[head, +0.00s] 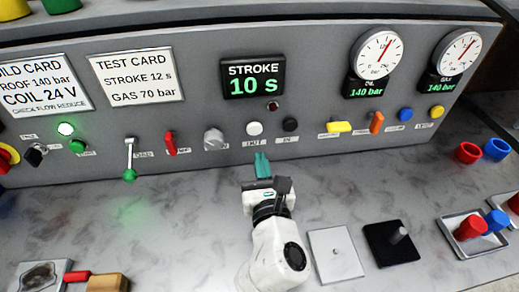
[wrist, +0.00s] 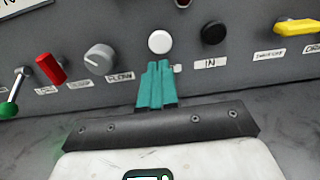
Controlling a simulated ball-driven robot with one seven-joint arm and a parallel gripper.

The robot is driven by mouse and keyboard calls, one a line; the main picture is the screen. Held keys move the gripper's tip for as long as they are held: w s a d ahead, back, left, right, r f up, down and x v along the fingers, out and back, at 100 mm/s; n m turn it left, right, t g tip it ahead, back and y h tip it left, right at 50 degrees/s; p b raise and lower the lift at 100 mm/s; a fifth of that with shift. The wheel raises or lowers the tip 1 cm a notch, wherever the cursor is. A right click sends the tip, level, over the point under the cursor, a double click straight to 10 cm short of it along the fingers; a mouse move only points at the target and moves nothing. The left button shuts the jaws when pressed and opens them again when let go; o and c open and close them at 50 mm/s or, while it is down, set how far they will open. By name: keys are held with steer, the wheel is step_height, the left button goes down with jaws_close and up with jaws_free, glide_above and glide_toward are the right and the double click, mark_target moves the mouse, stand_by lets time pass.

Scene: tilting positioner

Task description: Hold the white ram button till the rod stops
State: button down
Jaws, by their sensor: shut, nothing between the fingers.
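The white ram button (head: 254,129) is on the grey panel, under the stroke display (head: 253,77), which reads 10 s. It also shows in the wrist view (wrist: 159,41), just above my fingertips. My gripper (head: 262,160) has teal fingers that are shut with nothing between them. In the wrist view the fingertips (wrist: 157,66) sit slightly below the white button. A gap shows between them and the button in both views, so I see no contact. The rod is not identifiable in either view.
A black button (head: 290,125) labelled IN is right of the white one. A grey knob (head: 213,138) and red switch (head: 170,143) are to the left. Two gauges (head: 377,53) are upper right. A white plate (head: 337,253) and black plate (head: 391,243) lie on the bench.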

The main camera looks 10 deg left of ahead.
steer(key=shift+v, duration=2.3)
